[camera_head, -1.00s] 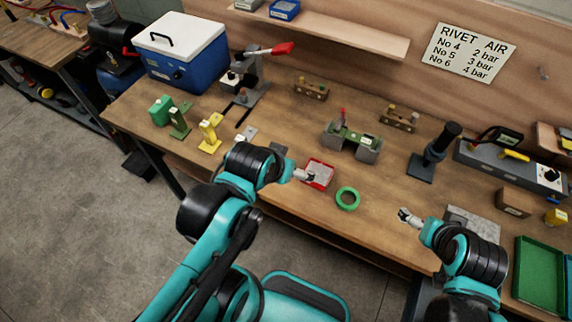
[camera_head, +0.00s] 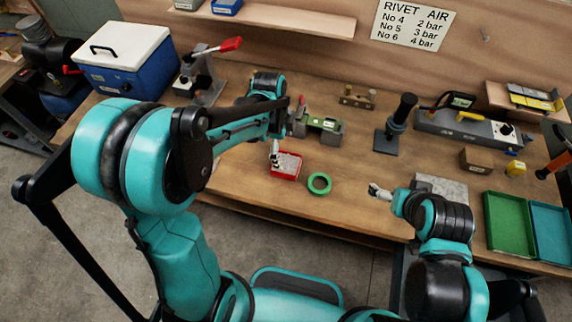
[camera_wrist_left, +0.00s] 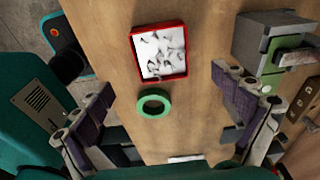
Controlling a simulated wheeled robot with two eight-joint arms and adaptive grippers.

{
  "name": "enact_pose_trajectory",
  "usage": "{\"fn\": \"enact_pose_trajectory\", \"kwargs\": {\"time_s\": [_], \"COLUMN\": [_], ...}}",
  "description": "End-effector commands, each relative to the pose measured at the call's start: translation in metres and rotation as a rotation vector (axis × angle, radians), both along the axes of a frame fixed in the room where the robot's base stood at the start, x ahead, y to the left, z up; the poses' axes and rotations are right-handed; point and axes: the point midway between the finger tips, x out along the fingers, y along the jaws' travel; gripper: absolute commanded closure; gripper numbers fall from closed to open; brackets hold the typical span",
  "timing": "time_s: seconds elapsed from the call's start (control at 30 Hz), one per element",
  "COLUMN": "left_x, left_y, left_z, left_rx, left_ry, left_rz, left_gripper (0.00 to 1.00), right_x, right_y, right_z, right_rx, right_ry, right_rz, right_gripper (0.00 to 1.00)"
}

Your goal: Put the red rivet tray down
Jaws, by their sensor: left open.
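The red rivet tray (camera_head: 297,171) lies flat on the wooden bench, near its front edge. In the left wrist view the tray (camera_wrist_left: 186,68) shows whole, with small pale pieces inside. My left gripper (camera_head: 275,155) is at the tray's upper left side in the head view, pointing down.
A green ring (camera_head: 311,184) lies just right of the tray. A grey fixture with a green part (camera_head: 325,124) stands behind. A black-handled tool (camera_head: 392,135), a grey plate (camera_head: 440,186) and a green tray (camera_head: 508,222) are farther right. Bare bench lies between ring and right gripper.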

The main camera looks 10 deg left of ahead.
Motion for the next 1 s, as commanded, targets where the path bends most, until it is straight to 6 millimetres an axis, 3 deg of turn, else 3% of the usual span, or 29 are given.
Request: {"fn": "enact_pose_trajectory", "kwargs": {"time_s": [0.47, 0.7, 0.97, 1.0], "left_x": [0.004, 0.005, 0.005, 0.005], "left_y": [-0.005, -0.008, -0.009, -0.009], "left_z": [-0.047, -0.083, -0.085, -0.085], "left_rx": [-0.003, -0.003, -0.003, -0.003], "left_ry": [0.013, 0.013, 0.013, 0.013], "left_rz": [-0.057, -0.057, -0.056, -0.056], "left_gripper": [0.03, 0.03, 0.03, 0.13], "right_x": [0.0, 0.0, 0.0, 0.0], "right_y": [0.0, 0.0, 0.0, 0.0], "right_z": [-0.013, -0.027, -0.026, -0.026], "right_rx": [0.0, 0.0, 0.0, 0.0], "right_ry": [0.0, 0.0, 0.0, 0.0], "right_rz": [0.0, 0.0, 0.0, 0.0], "right_gripper": [0.07, 0.07, 0.07, 0.07]}}
